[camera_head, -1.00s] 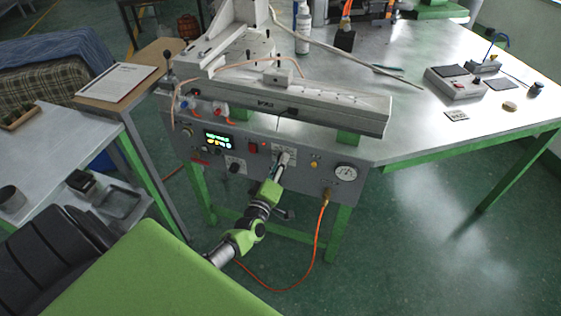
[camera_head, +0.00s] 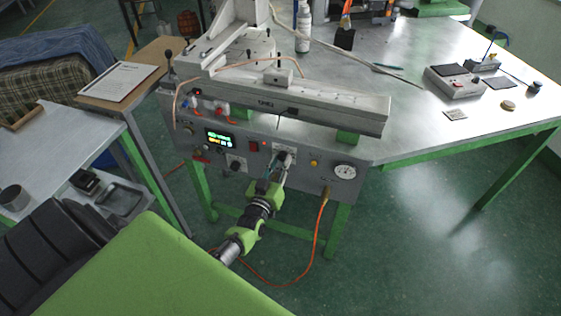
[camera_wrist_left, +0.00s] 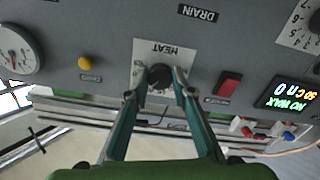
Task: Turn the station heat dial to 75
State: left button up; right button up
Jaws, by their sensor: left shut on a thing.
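The heat dial (camera_wrist_left: 160,76) is a small black knob on a pale plate labelled HEAT, which appears upside down in the left wrist view. In the head view its pale plate (camera_head: 285,154) shows on the front of the grey station panel, with the knob mostly hidden by my gripper. My left gripper (camera_wrist_left: 163,84) is shut on the knob, one finger on each side of it. In the head view the gripper (camera_head: 282,168) reaches the panel from below. The dial's pointer and most scale numbers are too small or covered to read. My right gripper is not in view.
A lit display (camera_wrist_left: 290,97) reading NO WAX, a red switch (camera_wrist_left: 229,84), a yellow button (camera_wrist_left: 85,63), a round gauge (camera_head: 344,172) and another dial (camera_head: 236,164) share the panel. An orange hose (camera_head: 318,235) hangs below. Open floor lies right.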

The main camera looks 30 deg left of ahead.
pick_arm(q)
jog(key=shift+f+m, duration=0.1)
jog(key=shift+m, duration=0.3)
jog(key=o, duration=1)
jog(key=shift+o, duration=0.5)
jog(key=v, duration=1.2)
